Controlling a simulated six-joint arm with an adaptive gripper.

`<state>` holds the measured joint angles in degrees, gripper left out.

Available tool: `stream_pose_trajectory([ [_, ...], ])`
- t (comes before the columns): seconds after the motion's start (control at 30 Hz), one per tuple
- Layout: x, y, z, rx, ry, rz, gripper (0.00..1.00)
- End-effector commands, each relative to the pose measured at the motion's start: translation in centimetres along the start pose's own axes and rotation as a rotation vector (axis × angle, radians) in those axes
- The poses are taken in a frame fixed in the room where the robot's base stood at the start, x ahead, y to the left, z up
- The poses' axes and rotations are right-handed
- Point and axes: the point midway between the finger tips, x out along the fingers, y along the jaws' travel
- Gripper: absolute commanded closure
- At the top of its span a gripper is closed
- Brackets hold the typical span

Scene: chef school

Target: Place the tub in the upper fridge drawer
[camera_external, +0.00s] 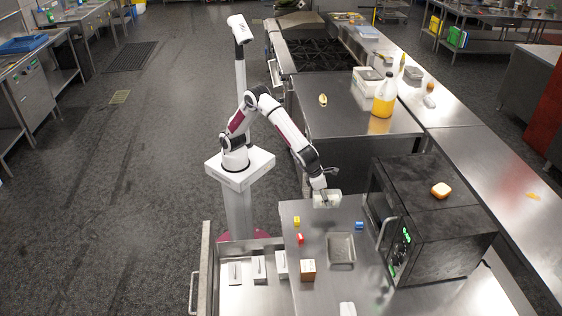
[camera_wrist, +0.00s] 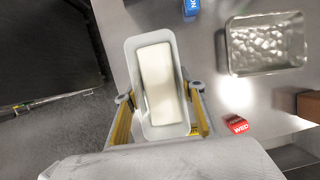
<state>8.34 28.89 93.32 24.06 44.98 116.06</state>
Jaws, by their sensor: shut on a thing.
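In the wrist view the tub (camera_wrist: 131,62) sits between the yellow-sided fingers of my gripper (camera_wrist: 160,104). It is an oblong open tub with a smooth white filling. An open steel drawer (camera_external: 232,299) is at the lower left of the counter in the external view, with several white containers inside. I cannot tell whether it is the upper one.
A metal tray (camera_external: 341,251), a brown box (camera_external: 308,270), and small yellow (camera_external: 297,221), red (camera_external: 300,238) and blue (camera_external: 360,225) blocks are on the counter. A black microwave (camera_external: 440,225) stands at the right. Open floor lies left of my base.

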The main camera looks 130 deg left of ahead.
Motion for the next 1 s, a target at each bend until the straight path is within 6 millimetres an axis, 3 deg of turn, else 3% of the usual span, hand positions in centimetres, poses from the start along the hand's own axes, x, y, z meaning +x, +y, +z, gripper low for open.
stream_pose_trajectory([
  [0.3,-2.8,0.0,1.2,-0.001,0.0,0.0,0.94],
  [1.0,-3.0,0.0,1.2,0.0,0.001,0.0,0.94],
])
